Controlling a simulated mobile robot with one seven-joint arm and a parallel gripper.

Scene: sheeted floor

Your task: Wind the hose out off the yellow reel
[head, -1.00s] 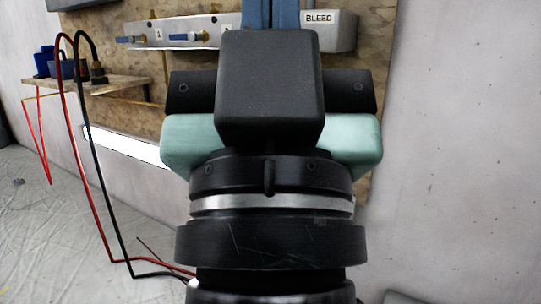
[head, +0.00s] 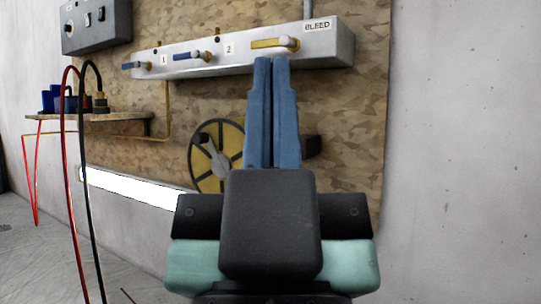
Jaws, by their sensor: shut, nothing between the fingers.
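The yellow reel (head: 231,141) is mounted low on the wooden board, left of my gripper. It is a yellow disc with a dark rim, dark spokes and a grey crank arm with a black knob (head: 204,139). My gripper (head: 271,62) is shut and empty, its two blue fingers side by side and pointing up in the picture. The fingers cover the right side of the reel. A dark part (head: 311,146) shows just right of the fingers; I cannot tell what it belongs to. I cannot make out the hose on the reel.
A metal manifold marked BLEED (head: 335,45) with blue and yellow valve levers runs above the reel. A grey switch box (head: 97,24) hangs upper left. A small shelf (head: 120,122) carries blue items, with red and black cables hanging down. A bright white strip (head: 132,187) lies below. Bare wall is at right.

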